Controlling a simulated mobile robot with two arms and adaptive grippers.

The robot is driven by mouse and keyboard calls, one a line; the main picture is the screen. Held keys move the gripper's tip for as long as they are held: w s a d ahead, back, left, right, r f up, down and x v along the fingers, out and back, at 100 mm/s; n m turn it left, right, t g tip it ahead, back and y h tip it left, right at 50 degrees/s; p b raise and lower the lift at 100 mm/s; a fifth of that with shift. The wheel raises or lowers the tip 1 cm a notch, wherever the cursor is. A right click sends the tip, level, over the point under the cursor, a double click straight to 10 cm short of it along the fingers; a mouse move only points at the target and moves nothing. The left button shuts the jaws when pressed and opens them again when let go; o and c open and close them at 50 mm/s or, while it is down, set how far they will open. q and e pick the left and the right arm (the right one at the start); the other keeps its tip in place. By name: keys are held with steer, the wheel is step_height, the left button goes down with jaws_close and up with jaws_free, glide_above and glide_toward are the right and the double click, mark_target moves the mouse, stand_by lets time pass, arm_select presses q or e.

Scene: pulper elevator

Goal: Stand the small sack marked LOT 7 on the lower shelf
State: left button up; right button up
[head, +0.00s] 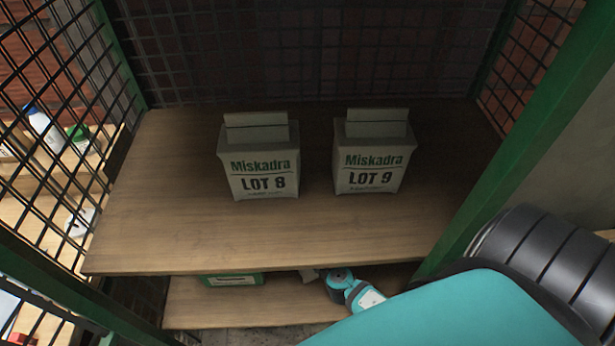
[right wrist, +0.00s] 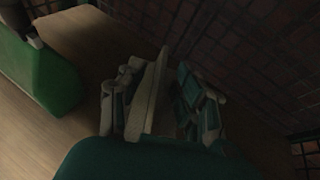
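My right arm reaches under the upper shelf, and its gripper is mostly hidden there in the head view. In the right wrist view the right gripper (right wrist: 160,108) has its fingers on both sides of a pale, flat-topped piece, seemingly the top of the small sack (right wrist: 153,90). A pale scrap of it (head: 310,275) shows under the upper shelf's edge in the head view. Its lot marking is not readable, and whether its base touches the board is unclear. The lower shelf (head: 200,312) shows as a narrow strip. My left gripper is not in view.
Sacks marked LOT 8 (head: 262,172) and LOT 9 (head: 370,170) stand upright on the upper shelf (head: 180,225). A green box (head: 232,280) is on the lower shelf, left of my gripper. Mesh walls and a green post (head: 520,130) bound the space.

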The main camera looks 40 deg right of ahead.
steer(key=v, duration=1.2)
steer(key=shift+r, duration=0.15)
